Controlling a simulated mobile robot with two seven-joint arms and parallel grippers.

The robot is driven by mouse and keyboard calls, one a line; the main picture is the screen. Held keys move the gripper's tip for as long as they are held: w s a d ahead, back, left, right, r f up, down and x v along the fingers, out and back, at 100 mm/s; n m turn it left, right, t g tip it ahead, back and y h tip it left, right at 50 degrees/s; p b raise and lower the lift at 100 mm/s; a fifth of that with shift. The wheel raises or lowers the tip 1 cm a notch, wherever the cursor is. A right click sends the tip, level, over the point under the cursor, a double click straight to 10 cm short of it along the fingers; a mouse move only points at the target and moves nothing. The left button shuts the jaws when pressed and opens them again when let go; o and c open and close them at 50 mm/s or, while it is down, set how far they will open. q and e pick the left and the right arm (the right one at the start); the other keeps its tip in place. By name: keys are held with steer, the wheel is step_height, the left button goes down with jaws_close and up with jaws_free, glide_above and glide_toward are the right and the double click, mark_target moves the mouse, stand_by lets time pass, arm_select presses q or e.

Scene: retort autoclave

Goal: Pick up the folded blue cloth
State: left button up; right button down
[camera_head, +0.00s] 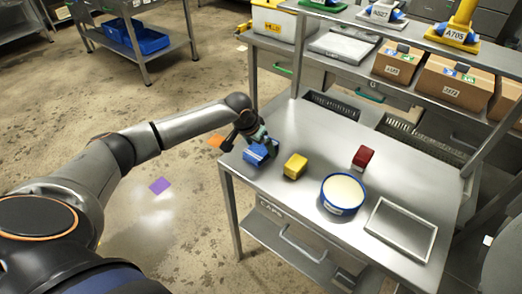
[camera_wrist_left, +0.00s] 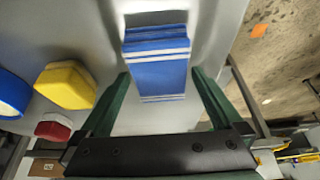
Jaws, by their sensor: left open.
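The folded blue cloth (camera_head: 258,154) lies near the left edge of the metal table. It has pale stripes, and in the left wrist view the cloth (camera_wrist_left: 157,65) shows between and beyond the finger ends. My left gripper (camera_head: 257,142) is right over the cloth in the head view. In the left wrist view its two green fingers (camera_wrist_left: 158,75) are apart, one to each side of the cloth. I cannot tell whether they touch it. My right gripper is not in view.
On the metal table (camera_head: 310,130), a yellow block (camera_head: 295,166) stands just right of the cloth. A red block (camera_head: 363,157), a blue-rimmed round tub (camera_head: 342,194) and a shallow metal tray (camera_head: 401,229) are farther right. A shelf with cardboard boxes (camera_head: 454,84) rises behind.

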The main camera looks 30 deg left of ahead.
mark_target(263, 145)
arm_select(q)
steer(key=c, duration=1.3)
steer(key=shift+r, duration=0.15)
steer(key=shift+r, duration=0.25)
step_height(263, 145, up, 2)
steer(key=shift+r, duration=0.1)
steer(key=s+d+r, duration=0.2)
steer(key=s+r, duration=0.1)
steer(key=s, duration=0.1)
steer(key=s+d+r, duration=0.2)
steer(key=s+r, duration=0.1)
steer(key=s, duration=0.1)
steer(key=s+d+r, duration=0.2)
steer(key=s+r, duration=0.2)
steer(key=shift+s, duration=0.35)
